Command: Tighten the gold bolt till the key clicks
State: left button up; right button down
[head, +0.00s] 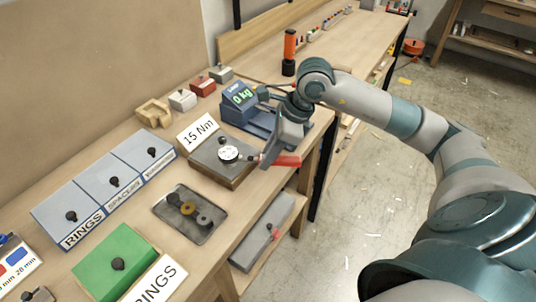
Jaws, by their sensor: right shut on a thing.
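A torque key with a round white dial (229,153) lies across a dark block (210,170) on the bench. Its red handle (287,161) reaches out past the block's right side. My right gripper (272,152) comes down from above and is shut on the key near the handle. The dial's reading is too small to make out. I cannot pick out a gold bolt; the key's head covers part of the block's top. A dark knob (222,139) stands behind the dial. A card reading 15 Nm (198,131) stands behind the block. My left gripper is out of view.
A blue scale showing 0 kg (241,97) stands close behind my right gripper. A metal tray (168,202) with round parts lies left of the block. Lidded boxes (115,172) and a green box (104,254) are farther left. The bench edge is just under the handle.

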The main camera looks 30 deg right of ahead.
dwell(0.6)
jog(key=shift+s+a+m+b, duration=0.35)
jog(key=shift+m+b, duration=0.15)
jog(key=shift+m, duration=0.1)
dwell(0.6)
